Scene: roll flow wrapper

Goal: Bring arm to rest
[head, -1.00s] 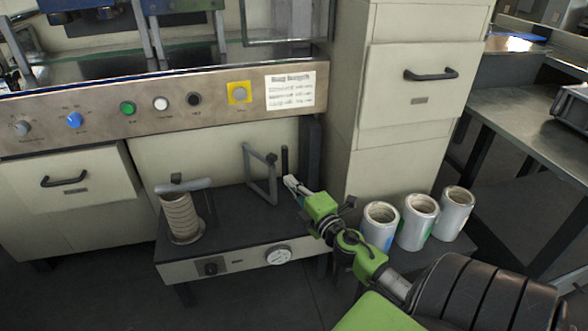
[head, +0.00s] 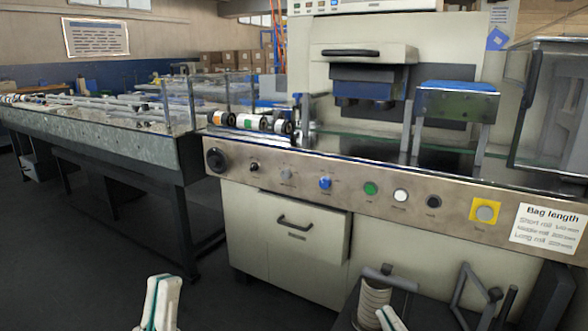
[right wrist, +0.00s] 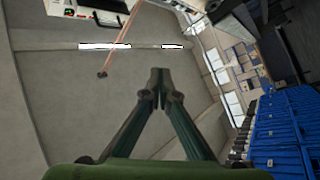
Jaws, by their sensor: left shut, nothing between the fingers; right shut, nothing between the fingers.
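My left gripper (head: 160,285) shows as white and green fingertips at the bottom left of the head view, in front of dark floor. It is shut and empty. My right gripper (head: 388,318) shows only as a small white and green tip at the bottom edge, in front of the low dark stand. In the right wrist view its two fingers (right wrist: 160,82) meet at the tips with nothing between them. Behind them are the grey ceiling and its lights. Both arms are mostly out of the head view.
The wrapping machine's front panel (head: 330,192) with buttons crosses the head view. A low stand (head: 425,312) with a ribbed roll (head: 373,298) is at the bottom right. A long conveyor (head: 110,128) runs off left. Dark floor (head: 90,270) is clear. Blue crates (right wrist: 282,130) show in the wrist view.

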